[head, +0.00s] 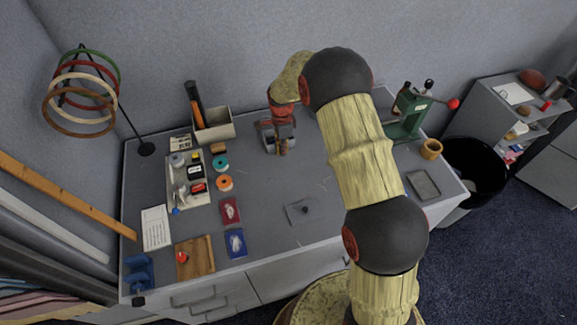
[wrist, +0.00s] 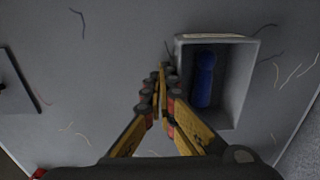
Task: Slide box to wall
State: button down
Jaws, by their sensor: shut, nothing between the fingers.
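A small open grey box (wrist: 243,82) holds a blue rounded object (wrist: 204,78) in the wrist view. In the head view the box (head: 264,126) stands on the grey table near the back, partly hidden by my gripper (head: 283,150). My gripper is shut and empty, pointing down close to the table. In the wrist view its fingers (wrist: 162,72) are just left of the box's side wall, and I cannot tell whether they touch it. The grey wall (head: 235,65) rises behind the table's back edge.
A larger grey bin (head: 218,130) with dark-handled tools stands left of my gripper. A green press (head: 405,118) and a small yellow pot (head: 431,149) stand on the right.

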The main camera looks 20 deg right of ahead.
jog(key=shift+w, duration=0.1)
jog(key=shift+w, duration=3.5)
jog(key=shift+w, duration=0.1)
jog(key=shift+w, duration=2.45)
jog(key=shift+s+p, duration=0.35)
jog(key=shift+s, duration=0.75)
notch_tip(320, 180, up, 9)
jog(key=p, duration=0.4)
jog(key=shift+p, duration=0.4)
